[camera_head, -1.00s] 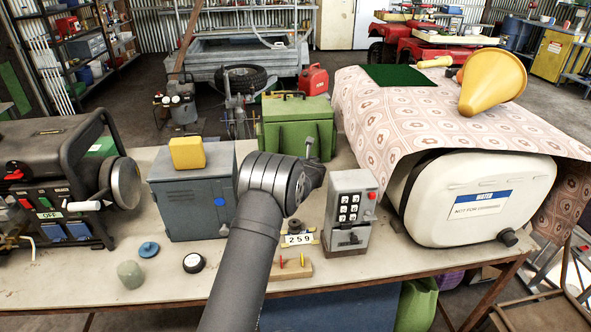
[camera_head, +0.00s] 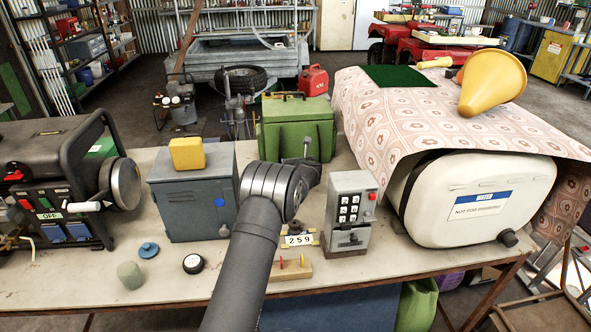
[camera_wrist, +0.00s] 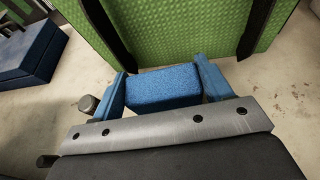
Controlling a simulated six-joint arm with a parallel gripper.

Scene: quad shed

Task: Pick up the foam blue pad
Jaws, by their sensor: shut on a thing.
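The blue foam pad (camera_wrist: 163,82) is a small speckled block in the wrist view. It sits between the two blue fingers of my gripper (camera_wrist: 164,88), which are shut on it from left and right. In the wrist view, pale bench top shows around the gripper. In the head view my own arm hides the pad and most of the gripper.
A green ridged box (camera_head: 296,130) stands behind my arm and fills the top of the wrist view. A grey-blue cabinet (camera_head: 190,205) is left, a keypad box (camera_head: 350,215) right. A numbered plate (camera_head: 299,240) and pegged wooden block (camera_head: 291,268) lie nearby.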

